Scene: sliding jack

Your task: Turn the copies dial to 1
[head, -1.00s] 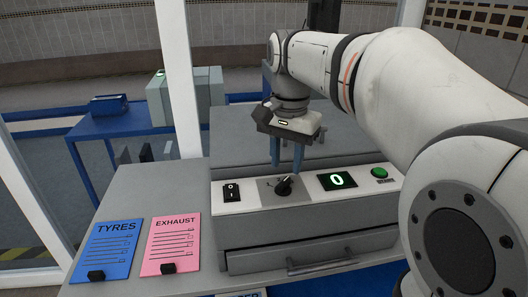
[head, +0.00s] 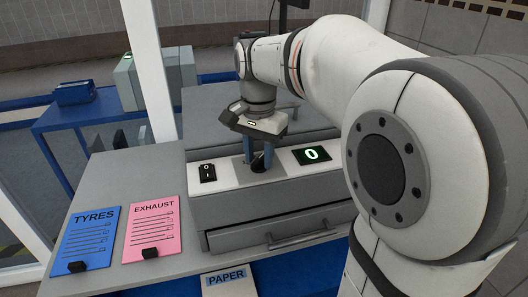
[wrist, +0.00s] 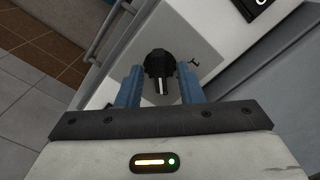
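The copies dial is a black knob (head: 258,162) on a grey plate on the machine's white front panel. It also shows in the wrist view (wrist: 160,68), with a white pointer mark toward my gripper. The green display (head: 311,154) right of the dial reads 0. My gripper (head: 258,158) points down over the dial. In the wrist view its two blue fingers (wrist: 160,88) are open, one on each side of the knob, with gaps visible. I cannot tell whether the fingertips are level with the knob.
A black rocker switch (head: 207,172) is left of the dial. Below is a drawer with a handle (head: 300,238). A blue TYRES card (head: 86,238) and a pink EXHAUST card (head: 152,229) lie left on the counter. A PAPER label (head: 226,277) is below. My arm hides the panel's right end.

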